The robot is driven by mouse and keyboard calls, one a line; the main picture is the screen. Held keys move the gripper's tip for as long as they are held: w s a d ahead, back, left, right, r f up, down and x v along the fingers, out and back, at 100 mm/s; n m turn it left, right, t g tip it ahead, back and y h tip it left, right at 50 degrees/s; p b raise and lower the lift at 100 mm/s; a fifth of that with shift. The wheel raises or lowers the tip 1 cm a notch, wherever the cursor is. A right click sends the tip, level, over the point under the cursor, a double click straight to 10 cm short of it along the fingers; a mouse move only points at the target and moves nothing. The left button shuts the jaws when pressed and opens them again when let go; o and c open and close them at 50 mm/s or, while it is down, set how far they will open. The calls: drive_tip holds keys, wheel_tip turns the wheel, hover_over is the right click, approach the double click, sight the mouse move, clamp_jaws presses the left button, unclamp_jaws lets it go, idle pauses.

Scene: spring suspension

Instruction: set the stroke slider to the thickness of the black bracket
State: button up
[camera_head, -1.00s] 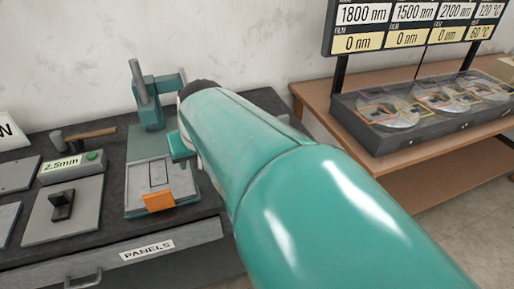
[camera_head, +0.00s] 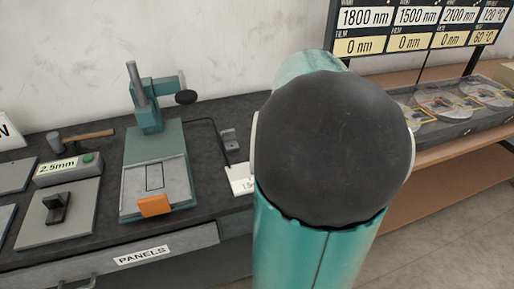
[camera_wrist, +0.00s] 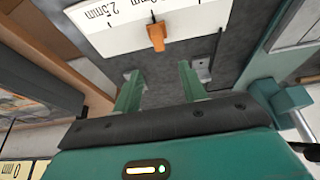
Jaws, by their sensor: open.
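In the wrist view an orange slider (camera_wrist: 156,36) sits on a white scale (camera_wrist: 192,24), close to a partly covered mark; a "2.5mm" mark reads farther left. My gripper (camera_wrist: 158,70) is open and empty. Its two green fingers point toward the slider, apart from it. In the head view my arm hides my gripper and the slider; a white scale end (camera_head: 240,178) marked "1.5" shows beside the arm. The black bracket (camera_head: 57,207) stands on a grey plate (camera_head: 78,226) at the left, in front of a box (camera_head: 66,171) reading "2.5mm".
A teal press (camera_head: 150,140) with an orange front tab (camera_head: 153,205) stands on the dark bench, left of the scale. A hammer (camera_head: 85,137) lies behind the display box. A brown table (camera_head: 455,200) with a disc machine (camera_head: 455,130) and readout board (camera_head: 410,28) is at right.

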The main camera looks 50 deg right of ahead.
drive_tip(key=x, duration=1.3)
drive_tip(key=shift+s+d+f, duration=0.1)
drive_tip(key=shift+s+f, duration=0.05)
drive_tip(key=shift+f, duration=0.25)
clamp_jaws()
